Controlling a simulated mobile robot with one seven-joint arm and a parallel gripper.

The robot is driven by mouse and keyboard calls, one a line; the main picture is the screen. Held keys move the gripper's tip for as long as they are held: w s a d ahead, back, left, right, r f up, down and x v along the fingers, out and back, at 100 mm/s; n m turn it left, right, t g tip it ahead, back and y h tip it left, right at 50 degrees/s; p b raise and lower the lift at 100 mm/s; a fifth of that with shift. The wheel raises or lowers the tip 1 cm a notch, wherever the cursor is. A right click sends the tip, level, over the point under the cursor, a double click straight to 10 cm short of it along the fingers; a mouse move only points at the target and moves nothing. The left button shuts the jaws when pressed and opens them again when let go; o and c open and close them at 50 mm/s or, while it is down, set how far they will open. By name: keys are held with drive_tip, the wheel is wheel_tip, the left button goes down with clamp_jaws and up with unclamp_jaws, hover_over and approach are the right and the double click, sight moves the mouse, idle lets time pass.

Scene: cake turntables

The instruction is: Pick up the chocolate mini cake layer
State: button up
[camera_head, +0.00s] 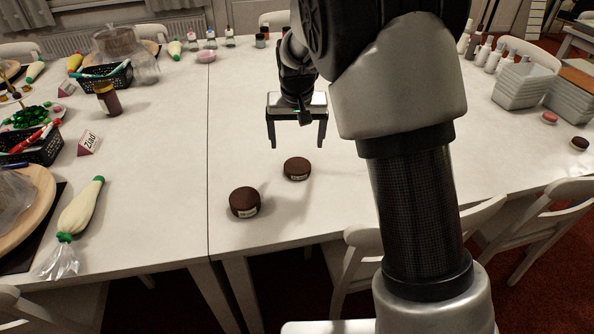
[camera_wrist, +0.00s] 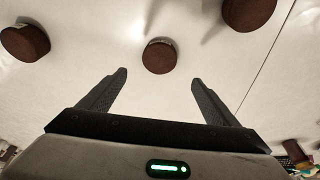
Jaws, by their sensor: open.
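One (camera_head: 297,169) is below my gripper (camera_head: 297,146), and a larger-looking one (camera_head: 244,202) is nearer the front, to the left. Both have a pale label on the side. The wrist view shows three brown layers: a small one (camera_wrist: 160,56) in the middle, just beyond the fingertips (camera_wrist: 159,76), one at left (camera_wrist: 25,42) and one cut off at the top right (camera_wrist: 248,12). My gripper is open and empty, fingers pointing down, above the table and touching no layer.
The table (camera_head: 240,120) is clear around the layers. A piping bag (camera_head: 82,207) and a name card (camera_head: 88,142) lie at left. White chairs (camera_head: 365,255) line the front edge. My arm hides part of the table.

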hover_over(297, 165)
drive_tip(key=s, duration=0.1)
wheel_tip(297, 165, down, 5)
drive_tip(key=shift+r+b, duration=0.1)
drive_tip(key=shift+b, duration=0.35)
drive_tip(key=b+x, duration=0.1)
drive_tip(key=x, duration=0.1)
drive_tip(key=s+x, duration=0.1)
drive_tip(key=x, duration=0.1)
drive_tip(key=shift+d+f+b, duration=0.1)
drive_tip(key=shift+f+b, duration=0.3)
drive_tip(key=shift+f, duration=0.05)
drive_tip(key=shift+w+f, duration=0.2)
drive_tip(key=shift+f, duration=0.15)
drive_tip(key=c, duration=1.1)
